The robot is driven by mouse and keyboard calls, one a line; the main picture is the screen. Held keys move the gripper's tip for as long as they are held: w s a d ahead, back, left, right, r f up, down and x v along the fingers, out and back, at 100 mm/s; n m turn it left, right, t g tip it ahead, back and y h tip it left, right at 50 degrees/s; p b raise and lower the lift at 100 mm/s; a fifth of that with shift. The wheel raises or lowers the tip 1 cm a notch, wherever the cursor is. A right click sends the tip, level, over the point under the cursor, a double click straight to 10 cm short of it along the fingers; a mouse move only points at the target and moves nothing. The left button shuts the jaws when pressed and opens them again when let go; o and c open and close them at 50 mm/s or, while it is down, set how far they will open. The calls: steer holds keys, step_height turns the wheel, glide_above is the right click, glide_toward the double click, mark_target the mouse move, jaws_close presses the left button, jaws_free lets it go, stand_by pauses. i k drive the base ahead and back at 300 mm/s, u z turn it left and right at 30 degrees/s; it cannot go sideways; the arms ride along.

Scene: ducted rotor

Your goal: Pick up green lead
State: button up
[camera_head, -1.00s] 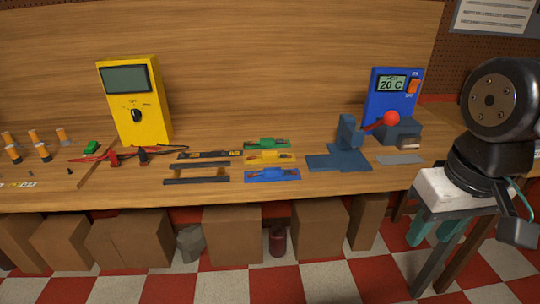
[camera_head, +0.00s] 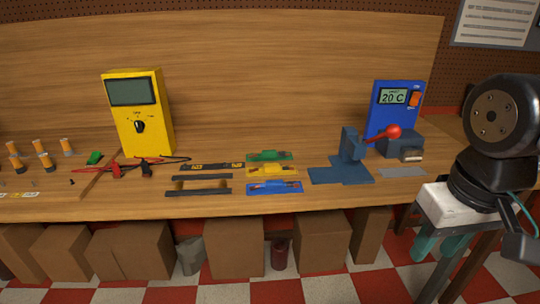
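A green piece (camera_head: 268,156), seemingly a flat holder with a small lead on it, lies on the wooden bench at the back of a short column of three. The yellow piece (camera_head: 272,170) and the blue piece (camera_head: 274,187) lie in front of it. My gripper (camera_head: 440,247) is at the lower right, in front of the bench and well away from the green piece. Its two teal fingers point down and are apart, with nothing seen between them. A smaller green object (camera_head: 95,158) lies left of the yellow meter, too small to identify.
The yellow meter (camera_head: 138,112) stands at the back left with red and black probes before it. A blue fixture with a red-knobbed lever (camera_head: 352,150) and a blue 20 C unit (camera_head: 393,110) stand right. Cardboard boxes (camera_head: 236,248) sit under the bench.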

mark_target(269, 153)
steer(key=u, duration=1.7)
steer(key=i, duration=1.75)
steer(key=z, duration=1.75)
